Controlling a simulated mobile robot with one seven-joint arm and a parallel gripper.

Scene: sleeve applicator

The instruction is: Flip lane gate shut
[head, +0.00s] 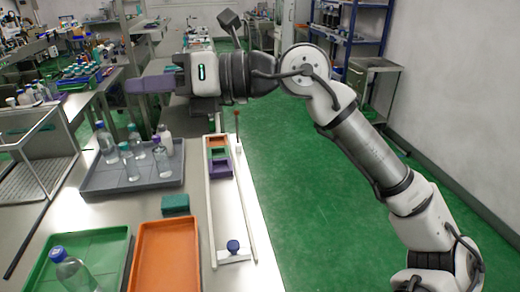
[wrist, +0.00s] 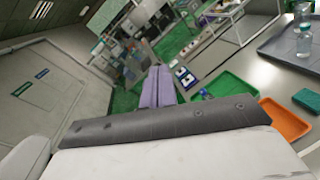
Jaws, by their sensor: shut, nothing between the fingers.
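A narrow lane with white rails (head: 208,215) runs along the right side of the bench in the head view. Orange, green and purple sleeve-like frames (head: 220,168) sit between its rails. At its near end a white crosspiece carries a blue knob (head: 233,246). A thin reddish upright post (head: 237,124) stands at the far right end of the lane. I cannot tell which of these parts is the gate. My gripper (head: 135,85) is shut and empty, raised above the bench, left of the lane's far end. Its lilac fingers (wrist: 158,85) are together in the wrist view.
A grey tray (head: 105,183) with several clear bottles stands left of the lane. An orange tray (head: 165,255), a green tray (head: 112,245) with a bottle, and a teal block (head: 175,204) are nearer. Green floor is open to the right.

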